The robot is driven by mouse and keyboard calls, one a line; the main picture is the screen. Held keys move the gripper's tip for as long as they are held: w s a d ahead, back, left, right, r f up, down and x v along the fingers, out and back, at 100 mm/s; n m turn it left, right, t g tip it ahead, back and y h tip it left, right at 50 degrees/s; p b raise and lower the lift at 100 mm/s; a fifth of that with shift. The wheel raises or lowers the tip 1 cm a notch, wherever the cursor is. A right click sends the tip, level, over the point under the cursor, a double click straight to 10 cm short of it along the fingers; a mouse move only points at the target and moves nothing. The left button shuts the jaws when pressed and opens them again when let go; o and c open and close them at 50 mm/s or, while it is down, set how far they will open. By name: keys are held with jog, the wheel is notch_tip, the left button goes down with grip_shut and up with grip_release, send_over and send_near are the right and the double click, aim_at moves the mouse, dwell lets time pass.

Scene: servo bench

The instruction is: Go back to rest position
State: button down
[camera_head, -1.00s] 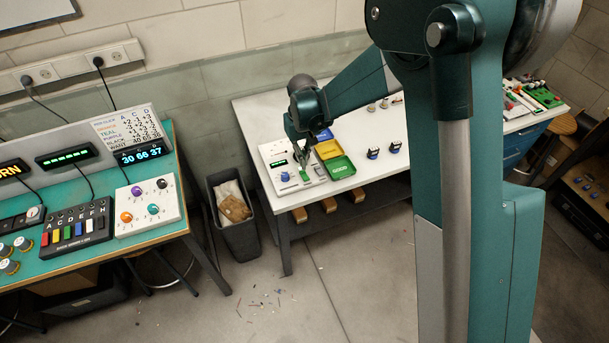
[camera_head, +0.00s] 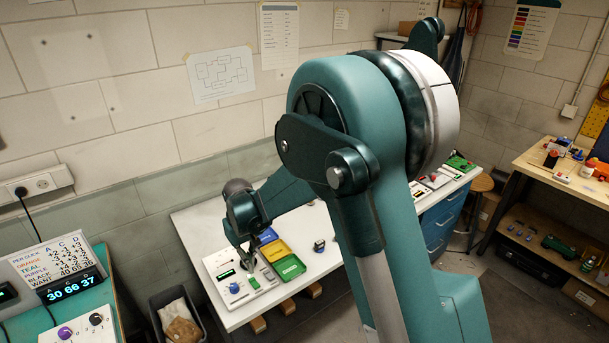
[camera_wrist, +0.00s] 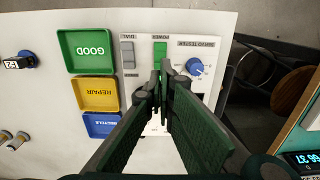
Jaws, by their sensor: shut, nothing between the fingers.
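My gripper (camera_head: 247,262) hangs over the white servo tester (camera_head: 222,270) at the left end of the white bench. In the wrist view, my gripper (camera_wrist: 163,88) has its fingertips together with nothing between them. They cover part of the tester (camera_wrist: 182,48), near its green power switch (camera_wrist: 160,50). The tester's blue knob (camera_wrist: 194,67) is beside the fingers. Whether the fingertips touch the tester cannot be told.
Beside the tester lie a green GOOD tray (camera_head: 289,267), a yellow REPAIR tray (camera_head: 276,250) and a blue RECYCLE tray (camera_head: 266,236); all look empty. A dark bin (camera_head: 160,328) stands on the floor left of the bench. A teal bench (camera_head: 112,290) is at left.

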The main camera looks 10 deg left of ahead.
jog(key=shift+d, duration=0.1)
jog(key=s+d+r+m+t+b, duration=0.1)
jog(key=d+r, duration=0.5)
jog(key=d, duration=0.4)
jog(key=s+d+r+m+t+y+b, duration=0.1)
jog(key=s+d+r+m+b, duration=0.1)
jog(key=d+r, duration=0.55)
jog(key=s+d+r+m+t+b, duration=0.1)
jog(key=d+r, duration=0.4)
jog(key=d, duration=0.7)
jog(key=s+d+f+m+t+h+b, duration=0.1)
jog(key=s+d+m+t+b, duration=0.3)
jog(key=s+d, duration=1.5)
jog(key=d+m+b, duration=0.1)
jog(key=d, duration=0.3)
jog(key=shift+s+f, duration=0.35)
jog(key=shift+f, duration=0.05)
